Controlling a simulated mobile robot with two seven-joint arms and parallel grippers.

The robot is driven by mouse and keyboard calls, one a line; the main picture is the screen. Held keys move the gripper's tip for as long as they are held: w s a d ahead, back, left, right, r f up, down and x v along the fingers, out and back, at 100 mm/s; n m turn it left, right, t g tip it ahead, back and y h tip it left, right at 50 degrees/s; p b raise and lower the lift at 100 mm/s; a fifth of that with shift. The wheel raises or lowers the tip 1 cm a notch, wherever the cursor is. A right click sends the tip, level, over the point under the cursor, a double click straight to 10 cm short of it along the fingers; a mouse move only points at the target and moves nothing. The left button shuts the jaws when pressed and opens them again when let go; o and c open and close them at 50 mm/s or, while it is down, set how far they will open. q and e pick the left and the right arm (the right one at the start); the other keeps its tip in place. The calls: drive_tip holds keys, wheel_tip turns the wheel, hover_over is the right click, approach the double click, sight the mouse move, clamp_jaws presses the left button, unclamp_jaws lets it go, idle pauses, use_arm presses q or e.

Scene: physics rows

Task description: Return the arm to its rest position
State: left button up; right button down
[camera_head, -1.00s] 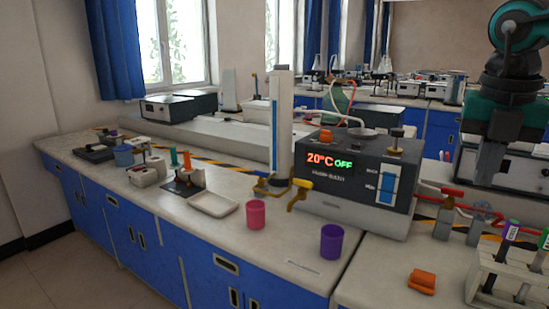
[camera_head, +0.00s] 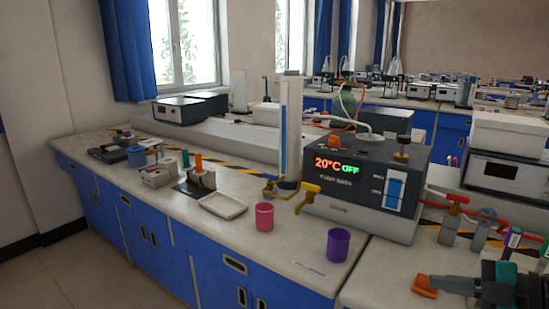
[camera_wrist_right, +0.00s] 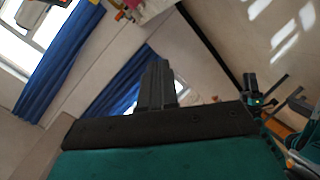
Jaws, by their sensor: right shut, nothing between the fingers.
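My right gripper (camera_head: 438,284) comes in low at the right edge of the head view, with a teal body and dark fingers pointing left. Its fingers are shut and empty. In the right wrist view its dark fingers (camera_wrist_right: 157,85) stand together, with a tilted wall, window and blue curtains behind them. In the head view the fingers overlap an orange object (camera_head: 424,291) on the bench; I cannot tell whether they touch it. My left gripper is not in view.
A grey bath unit (camera_head: 365,185) showing 20°C OFF stands on the bench. A purple cup (camera_head: 338,246), a pink cup (camera_head: 264,217) and a white tray (camera_head: 223,206) stand in front. Capped tubes (camera_head: 514,238) are beside my right arm. The floor at lower left is clear.

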drive_tip(key=s+a+f+m+t+h+p, duration=0.15)
drive_tip(key=s+a+f+m+h, duration=0.25)
drive_tip(key=f+m, duration=0.45)
drive_tip(key=s+a+f+m+t+h, duration=0.2)
drive_tip(key=s+a+f+m+h, duration=0.25)
drive_tip(key=f+m, duration=0.4)
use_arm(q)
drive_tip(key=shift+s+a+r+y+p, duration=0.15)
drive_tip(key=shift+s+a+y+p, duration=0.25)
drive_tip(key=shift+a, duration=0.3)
use_arm(e)
drive_tip(key=s+a+f+m+g, duration=0.1)
drive_tip(key=s+a+f, duration=0.3)
drive_tip(key=a, duration=0.4)
drive_tip(key=shift+a+f+g, duration=0.15)
drive_tip(key=shift+f+g, duration=0.35)
drive_tip(key=shift+g, duration=0.35)
